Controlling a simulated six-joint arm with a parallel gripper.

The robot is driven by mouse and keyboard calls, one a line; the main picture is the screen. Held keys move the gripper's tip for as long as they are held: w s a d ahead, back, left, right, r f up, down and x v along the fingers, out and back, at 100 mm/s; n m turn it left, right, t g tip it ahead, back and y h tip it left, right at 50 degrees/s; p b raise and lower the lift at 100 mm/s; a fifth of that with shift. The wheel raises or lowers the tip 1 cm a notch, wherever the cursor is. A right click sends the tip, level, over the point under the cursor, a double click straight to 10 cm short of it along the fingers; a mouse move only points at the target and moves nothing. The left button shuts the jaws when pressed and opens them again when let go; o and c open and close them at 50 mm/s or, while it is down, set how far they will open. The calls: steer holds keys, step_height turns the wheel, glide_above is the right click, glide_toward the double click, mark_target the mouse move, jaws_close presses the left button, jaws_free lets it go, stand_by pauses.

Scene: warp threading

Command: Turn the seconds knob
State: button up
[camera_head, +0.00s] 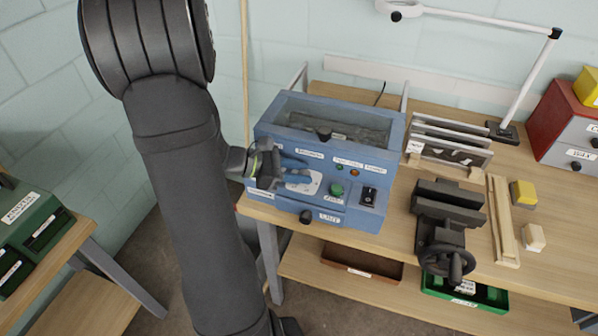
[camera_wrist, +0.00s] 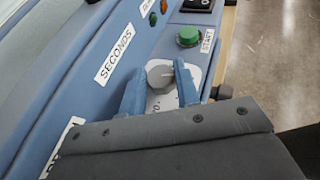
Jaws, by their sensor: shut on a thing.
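The blue machine (camera_head: 262,133) stands at the left end of the workbench. Its seconds knob (camera_wrist: 160,74) is grey and round, on a white dial plate (camera_wrist: 161,98) under the SECONDS label (camera_wrist: 115,55). My gripper (camera_wrist: 160,76) has its two blue fingers on either side of the knob and is shut on it. In the head view my gripper (camera_head: 299,174) reaches the machine's front panel from the left, and its fingers mostly hide the knob. Part of the dial's markings is hidden between the fingers.
A green START button (camera_head: 337,190) and a black switch (camera_head: 369,196) sit right of the dial. A dark knob (camera_head: 306,217) projects below it. A vise (camera_head: 446,215) and a metal rack (camera_head: 449,146) stand further right on the bench.

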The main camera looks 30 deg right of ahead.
stand_by(0.3)
steer(key=o, duration=0.7)
steer(key=v, duration=1.7)
steer(key=shift+w+a, duration=0.15)
steer(key=shift+a, duration=0.05)
steer(key=shift+r, duration=0.1)
